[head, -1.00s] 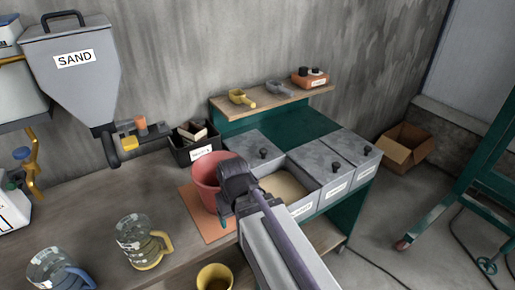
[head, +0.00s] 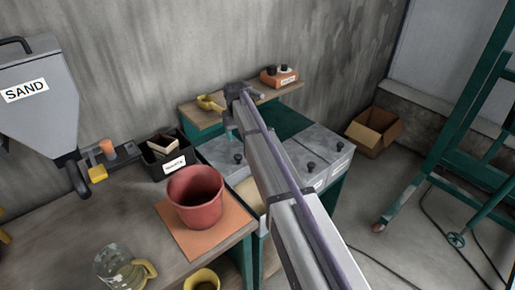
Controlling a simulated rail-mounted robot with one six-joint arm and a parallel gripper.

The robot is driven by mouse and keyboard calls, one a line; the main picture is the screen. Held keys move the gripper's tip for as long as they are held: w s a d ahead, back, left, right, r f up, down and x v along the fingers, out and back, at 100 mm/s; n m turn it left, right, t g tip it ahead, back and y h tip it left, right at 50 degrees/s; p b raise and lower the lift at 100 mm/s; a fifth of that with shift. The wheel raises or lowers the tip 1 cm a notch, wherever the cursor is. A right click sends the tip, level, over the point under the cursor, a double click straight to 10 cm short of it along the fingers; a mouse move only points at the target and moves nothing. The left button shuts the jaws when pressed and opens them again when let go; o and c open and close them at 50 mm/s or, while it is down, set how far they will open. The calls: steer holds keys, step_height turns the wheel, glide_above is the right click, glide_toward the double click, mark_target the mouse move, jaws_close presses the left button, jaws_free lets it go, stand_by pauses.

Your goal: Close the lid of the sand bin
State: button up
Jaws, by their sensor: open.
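The sand bin (head: 249,190) is in the row of grey bins right of the bench. A strip of tan sand shows in its open top, and my arm covers much of it. A grey lid (head: 220,153) with a black knob (head: 238,158) lies just behind the opening, clear of the sand. My gripper (head: 232,112) is open, above and behind that lid, in front of the raised shelf. Its fingertips are small and partly hidden, and I see nothing held in it.
Shut grey lids (head: 327,148) lie right of my arm. A red bucket (head: 196,198) stands on an orange mat (head: 180,235) left of the bins.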

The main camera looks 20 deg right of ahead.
mark_target(238, 156)
steer(key=f+b, duration=1.1)
steer(key=shift+s+a, duration=0.2)
steer(key=shift+a, duration=0.1)
steer(key=shift+r, duration=0.1)
steer(key=shift+c, duration=0.2)
jaws_close()
